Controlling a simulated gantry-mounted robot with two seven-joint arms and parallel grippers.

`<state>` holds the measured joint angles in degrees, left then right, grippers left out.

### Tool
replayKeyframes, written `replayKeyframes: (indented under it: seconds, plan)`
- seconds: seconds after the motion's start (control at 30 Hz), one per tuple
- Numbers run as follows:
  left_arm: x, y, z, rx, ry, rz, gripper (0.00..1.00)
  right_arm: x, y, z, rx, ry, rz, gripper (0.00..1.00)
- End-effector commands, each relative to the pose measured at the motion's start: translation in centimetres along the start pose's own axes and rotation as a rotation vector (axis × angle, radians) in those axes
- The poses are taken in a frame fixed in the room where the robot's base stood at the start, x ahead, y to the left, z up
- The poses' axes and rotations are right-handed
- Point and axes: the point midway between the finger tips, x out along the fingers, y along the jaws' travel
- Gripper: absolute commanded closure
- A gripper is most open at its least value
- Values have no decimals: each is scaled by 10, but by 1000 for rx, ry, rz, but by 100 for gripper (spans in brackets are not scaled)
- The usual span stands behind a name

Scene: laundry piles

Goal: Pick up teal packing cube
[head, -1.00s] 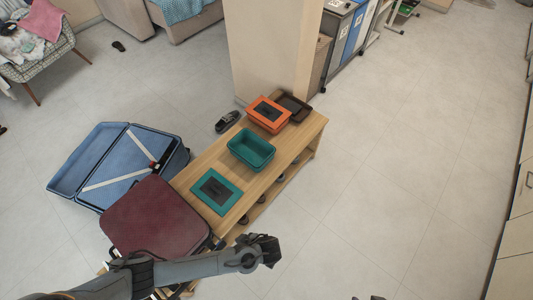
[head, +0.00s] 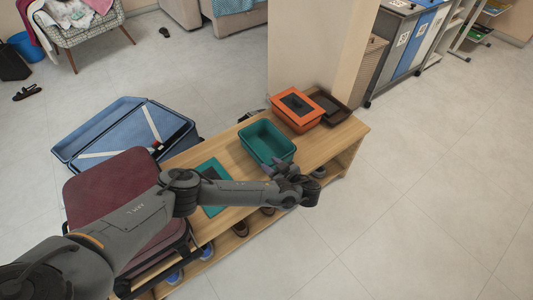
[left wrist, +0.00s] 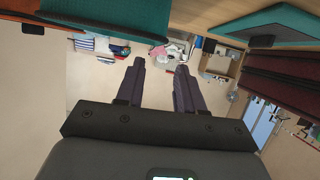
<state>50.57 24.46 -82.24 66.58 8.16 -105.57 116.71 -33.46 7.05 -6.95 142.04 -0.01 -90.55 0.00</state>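The teal packing cube (head: 210,205) looks like a flat teal rectangle with a dark panel. It lies on the wooden bench, partly hidden behind my left arm. A flat teal piece at upper right in the left wrist view (left wrist: 268,22) appears to be the same cube. My left gripper (head: 275,170) is to the right of the cube, close in front of the open teal bin (head: 264,146). In the left wrist view its two fingers (left wrist: 160,64) are apart with nothing between them. My right gripper is out of view.
The wooden bench (head: 330,140) also carries an orange box (head: 297,117) and a dark tray (head: 332,106), with shoes below. An open blue suitcase (head: 120,140) lies behind. The floor at right is clear.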

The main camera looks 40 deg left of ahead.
Motion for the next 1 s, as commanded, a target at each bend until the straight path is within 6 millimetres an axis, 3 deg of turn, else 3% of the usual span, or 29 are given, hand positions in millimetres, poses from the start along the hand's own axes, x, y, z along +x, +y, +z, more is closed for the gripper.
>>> replayKeyframes:
  seconds: [0.4,0.57,1.0]
  plan:
    - [49,2,0,-6,2,0,63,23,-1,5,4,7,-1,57]
    - [58,1,-1,-7,1,1,63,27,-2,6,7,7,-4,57]
    - [104,-3,-4,-6,1,0,63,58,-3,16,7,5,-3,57]
